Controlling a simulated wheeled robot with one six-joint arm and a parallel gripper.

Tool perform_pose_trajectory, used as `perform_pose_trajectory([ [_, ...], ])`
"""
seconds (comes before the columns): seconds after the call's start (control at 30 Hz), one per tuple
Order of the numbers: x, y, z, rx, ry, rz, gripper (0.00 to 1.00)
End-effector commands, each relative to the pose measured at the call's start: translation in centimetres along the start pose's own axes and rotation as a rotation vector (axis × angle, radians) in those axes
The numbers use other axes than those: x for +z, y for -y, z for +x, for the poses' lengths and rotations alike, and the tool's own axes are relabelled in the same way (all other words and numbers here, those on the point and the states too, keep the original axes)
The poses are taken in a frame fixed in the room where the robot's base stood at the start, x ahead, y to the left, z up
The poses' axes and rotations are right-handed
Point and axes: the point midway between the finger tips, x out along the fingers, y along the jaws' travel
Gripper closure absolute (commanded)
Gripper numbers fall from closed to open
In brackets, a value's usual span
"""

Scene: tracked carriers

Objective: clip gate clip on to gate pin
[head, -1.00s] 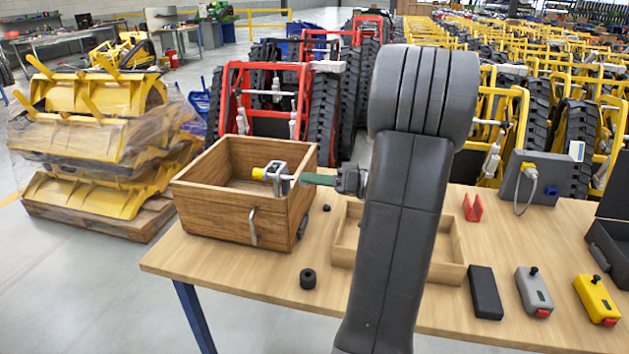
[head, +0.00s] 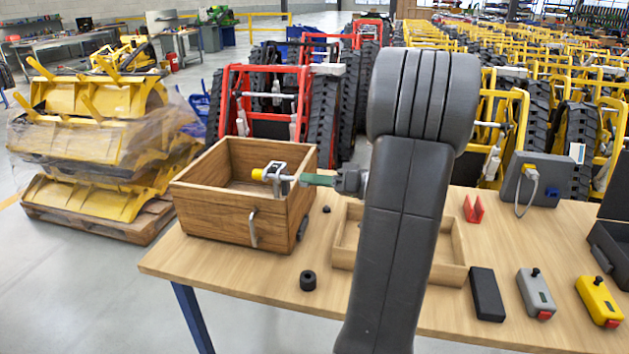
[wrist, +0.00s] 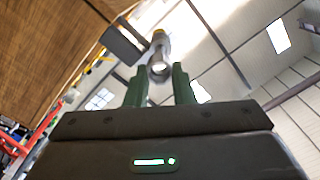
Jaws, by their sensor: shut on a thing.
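My gripper (head: 302,180) reaches left at the height of the wooden box's rim, its green fingers shut on a grey metal piece with a yellow end (head: 278,175), seemingly the gate clip. In the wrist view the green fingers (wrist: 158,88) stand either side of its round grey end (wrist: 158,68), with yellow beyond. A square grey frame (head: 281,183) shows at the piece in the head view. I cannot tell where clip and gate pin part, or whether they touch. A dark flat plate (wrist: 123,45) shows beside the piece in the wrist view. My arm hides part of the table.
The open wooden box (head: 215,212) stands on the table under the held piece. A shallow wooden tray (head: 452,268) lies partly behind my arm. The front left of the table is clear.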

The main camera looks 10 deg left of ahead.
Motion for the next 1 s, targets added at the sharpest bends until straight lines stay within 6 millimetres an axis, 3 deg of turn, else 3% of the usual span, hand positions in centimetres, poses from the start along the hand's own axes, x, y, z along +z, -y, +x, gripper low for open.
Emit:
perform_pose_trajectory([
  [1.0, 0.04, 0.01, 0.78, -0.001, 0.001, -0.001, 1.0],
])
